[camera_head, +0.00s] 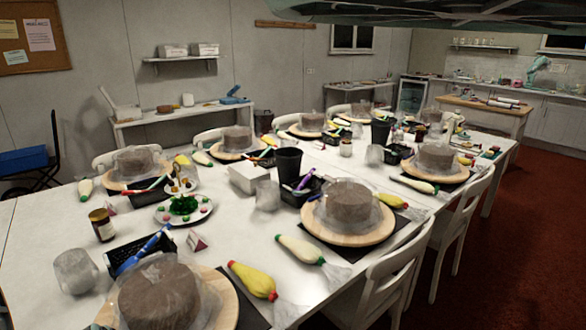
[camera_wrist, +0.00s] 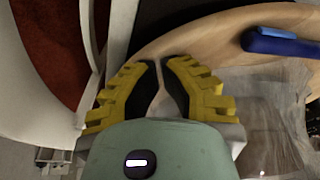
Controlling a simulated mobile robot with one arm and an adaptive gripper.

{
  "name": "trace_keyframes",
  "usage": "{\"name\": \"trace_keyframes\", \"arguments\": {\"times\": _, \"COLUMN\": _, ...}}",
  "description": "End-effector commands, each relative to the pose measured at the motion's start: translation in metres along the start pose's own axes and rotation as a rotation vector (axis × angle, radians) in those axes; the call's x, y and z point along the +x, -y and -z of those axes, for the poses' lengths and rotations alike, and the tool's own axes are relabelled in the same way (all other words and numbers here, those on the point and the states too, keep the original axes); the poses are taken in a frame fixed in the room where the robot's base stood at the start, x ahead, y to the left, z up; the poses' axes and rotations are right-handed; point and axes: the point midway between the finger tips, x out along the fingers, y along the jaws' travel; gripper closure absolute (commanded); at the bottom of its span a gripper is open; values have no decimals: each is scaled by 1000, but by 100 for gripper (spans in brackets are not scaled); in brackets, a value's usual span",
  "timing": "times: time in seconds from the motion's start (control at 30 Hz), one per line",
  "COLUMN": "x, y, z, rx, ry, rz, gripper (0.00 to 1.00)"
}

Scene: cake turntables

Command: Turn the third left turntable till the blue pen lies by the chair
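In the wrist view my gripper (camera_wrist: 160,63) has yellow fingers with black pads, tips nearly together with a narrow gap. They are beside the rim of a wooden turntable (camera_wrist: 215,38). A blue pen (camera_wrist: 280,43) lies on that turntable, to the right of my fingers. A white chair (camera_wrist: 50,120) curves along the left, so the pen lies on the side away from it. In the head view the third turntable along the far-left row (camera_head: 292,131) bears a brown cake in clear wrap. My gripper does not show there, and I cannot confirm which turntable it is at.
Other cakes stand on wooden turntables (camera_head: 318,232) along the white table. Piping bags (camera_head: 252,281), a black cup (camera_head: 288,163), black trays and a plate of sweets crowd the middle. White chairs (camera_head: 385,285) line the right side. Red floor (camera_head: 500,250) is clear beyond them.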

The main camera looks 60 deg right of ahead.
Motion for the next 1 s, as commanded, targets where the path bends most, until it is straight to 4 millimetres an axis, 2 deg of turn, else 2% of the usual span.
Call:
{"name": "trace_keyframes", "arguments": {"times": 0.17, "x": 1, "y": -10, "z": 8, "rx": 5, "ry": 0, "rz": -3, "gripper": 100}}
{"name": "trace_keyframes", "arguments": {"times": 0.5, "x": 10, "y": -47, "z": 37, "rx": 6, "ry": 1, "rz": -5, "gripper": 100}}
{"name": "trace_keyframes", "arguments": {"times": 0.9, "x": 12, "y": -51, "z": 40, "rx": 3, "ry": 1, "rz": -2, "gripper": 100}}
{"name": "trace_keyframes", "arguments": {"times": 1.0, "x": 14, "y": -54, "z": 46, "rx": 5, "ry": 1, "rz": -3, "gripper": 100}}
